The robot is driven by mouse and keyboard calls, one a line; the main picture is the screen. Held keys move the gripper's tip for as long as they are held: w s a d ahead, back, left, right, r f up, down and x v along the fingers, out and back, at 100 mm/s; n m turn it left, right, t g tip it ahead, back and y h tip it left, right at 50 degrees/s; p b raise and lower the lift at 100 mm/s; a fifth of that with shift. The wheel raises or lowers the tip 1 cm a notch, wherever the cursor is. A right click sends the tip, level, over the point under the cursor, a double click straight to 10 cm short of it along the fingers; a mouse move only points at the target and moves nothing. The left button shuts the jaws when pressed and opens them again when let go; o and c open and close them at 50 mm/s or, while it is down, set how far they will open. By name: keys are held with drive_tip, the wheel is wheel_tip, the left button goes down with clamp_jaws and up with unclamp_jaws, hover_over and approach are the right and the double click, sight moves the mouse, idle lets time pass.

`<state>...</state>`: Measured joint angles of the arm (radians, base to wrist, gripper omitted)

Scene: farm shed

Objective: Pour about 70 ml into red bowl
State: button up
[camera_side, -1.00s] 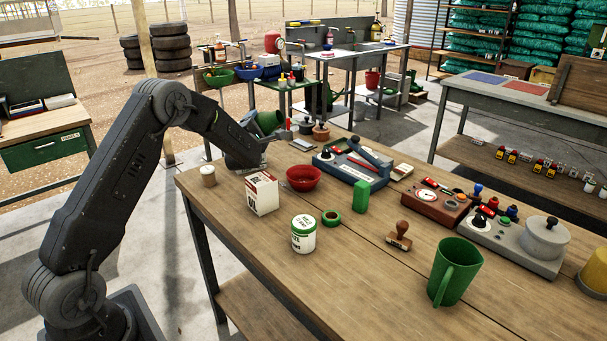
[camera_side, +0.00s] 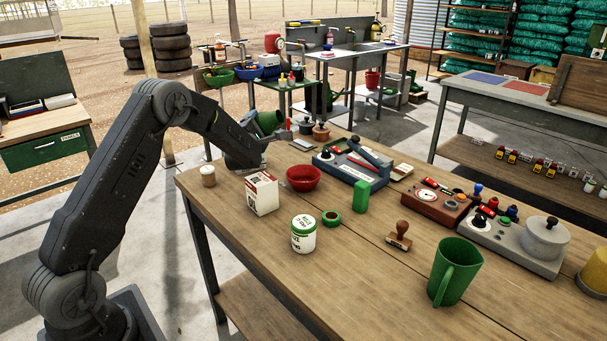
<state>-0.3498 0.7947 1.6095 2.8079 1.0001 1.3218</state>
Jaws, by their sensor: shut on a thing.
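The red bowl (camera_side: 303,178) stands upright on the wooden table, behind and right of a white and red carton. I cannot see any contents in it. My gripper (camera_side: 274,138) is at the far left part of the table, behind and left of the bowl, and partly hidden by my own wrist. It is shut on a green container (camera_side: 267,121), which is tilted and above the table top. Its contents and any stream from it cannot be made out.
The carton (camera_side: 262,194), a white-green jar (camera_side: 303,233), green tape (camera_side: 331,218) and a green block (camera_side: 361,197) stand near the bowl. A blue-grey device (camera_side: 352,172) is right of it. A green mug (camera_side: 455,271) stands at the front right.

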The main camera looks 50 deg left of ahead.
drive_tip(key=shift+d, duration=0.1)
drive_tip(key=n, duration=0.1)
drive_tip(key=w+d+n, duration=0.1)
drive_tip(key=n, duration=0.1)
drive_tip(key=shift+f+g, duration=0.3)
drive_tip(key=shift+f, duration=0.1)
drive_tip(key=shift+w+d+n, duration=0.15)
drive_tip(key=shift+n, duration=0.65)
drive_tip(key=shift+w+d+r+n, duration=0.15)
drive_tip(key=shift+r+n, duration=0.25)
drive_tip(key=shift+n, duration=0.3)
drive_tip(key=shift+f+n+g+y, duration=0.3)
drive_tip(key=shift+f+n, duration=0.3)
drive_tip(key=shift+a+f+n, duration=0.25)
drive_tip(key=shift+f+n, duration=0.4)
drive_tip(key=shift+n, duration=0.35)
drive_tip(key=n, duration=0.2)
drive_tip(key=n+g, duration=0.1)
drive_tip(key=n, duration=0.1)
drive_tip(key=shift+f, duration=0.35)
